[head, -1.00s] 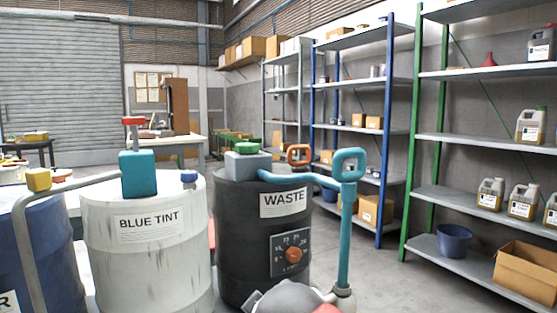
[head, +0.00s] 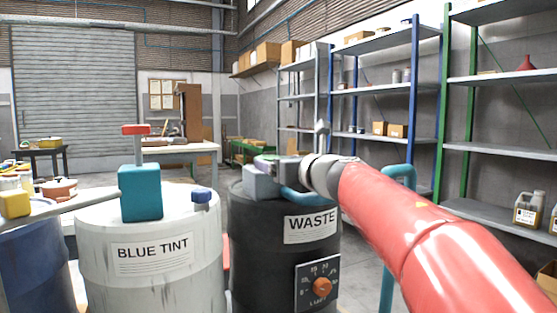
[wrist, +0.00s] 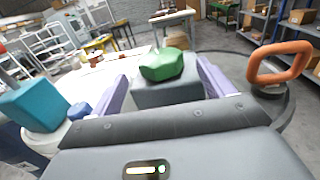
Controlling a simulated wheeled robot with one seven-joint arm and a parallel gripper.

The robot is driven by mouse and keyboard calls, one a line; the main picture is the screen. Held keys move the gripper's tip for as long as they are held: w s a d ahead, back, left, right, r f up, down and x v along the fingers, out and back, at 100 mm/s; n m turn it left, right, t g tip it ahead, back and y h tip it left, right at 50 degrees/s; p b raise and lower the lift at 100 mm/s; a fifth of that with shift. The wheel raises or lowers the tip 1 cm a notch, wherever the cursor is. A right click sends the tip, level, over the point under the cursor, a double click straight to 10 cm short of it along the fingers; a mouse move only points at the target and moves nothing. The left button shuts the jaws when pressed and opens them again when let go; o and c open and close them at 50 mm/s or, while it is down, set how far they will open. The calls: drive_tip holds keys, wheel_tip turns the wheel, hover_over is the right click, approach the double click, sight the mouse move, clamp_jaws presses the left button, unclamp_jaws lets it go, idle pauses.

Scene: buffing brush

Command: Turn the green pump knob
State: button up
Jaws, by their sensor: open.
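The green pump knob (wrist: 163,64) sits on a grey pump block (wrist: 168,93) in the wrist view, on top of the dark barrel labelled WASTE (head: 262,240). My gripper (wrist: 166,72) is open. Its two pale purple fingers stand on the left and right of the knob and block. I cannot tell whether either finger touches them. In the head view my gripper (head: 264,178) is over the barrel top and mostly hides the knob.
A white BLUE TINT barrel (head: 150,255) with a teal pump (head: 140,192) and red knob (head: 136,130) stands to the left. An orange loop handle (wrist: 280,63) rises right of my gripper. An orange dial (head: 321,287) is on the WASTE barrel's front.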

sight(263, 158)
drive_tip(key=shift+p+x, duration=0.3)
drive_tip(key=shift+x, duration=2.05)
drive_tip(key=shift+c, duration=0.2)
drive_tip(key=c, duration=0.9)
drive_tip(key=shift+a+m+t+h, duration=0.1)
drive_tip(key=shift+m+t+h, duration=0.2)
drive_tip(key=shift+h, duration=0.1)
